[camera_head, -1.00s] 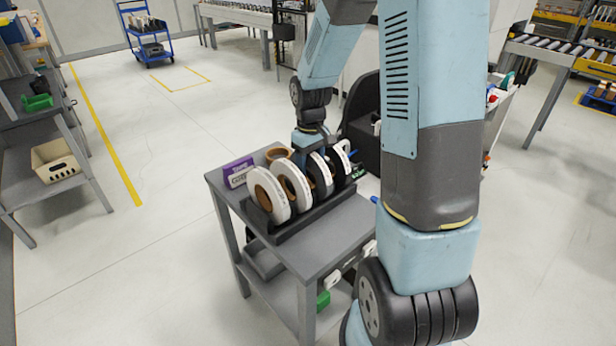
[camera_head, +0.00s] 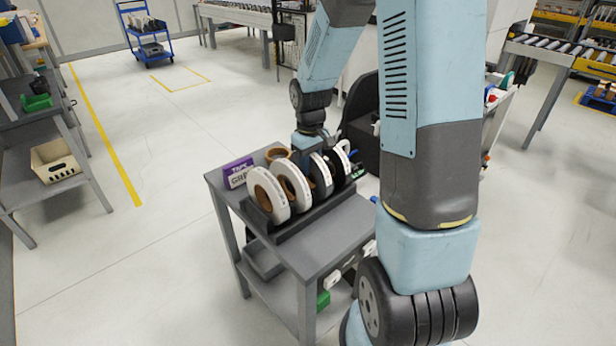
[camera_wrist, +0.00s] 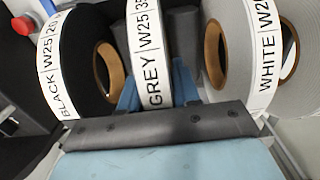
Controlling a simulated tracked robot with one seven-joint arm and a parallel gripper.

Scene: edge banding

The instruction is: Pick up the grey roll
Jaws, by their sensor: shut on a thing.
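The grey roll (camera_head: 321,177) stands upright in the dark rack (camera_head: 293,222) on the small grey table, third from the front in the row. In the wrist view its white label reading GREY (camera_wrist: 151,52) faces me. The roll's lower part is hidden by the gripper's palm in the wrist view. I cannot tell whether it is clear of the rack.
The black roll (camera_wrist: 78,60) stands close on the left in the wrist view, the white roll (camera_wrist: 250,50) close on the right. Two white-labelled pale rolls (camera_head: 268,195) stand at the rack's front end. A purple sign box (camera_head: 238,171) and a brown roll (camera_head: 277,154) are behind.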

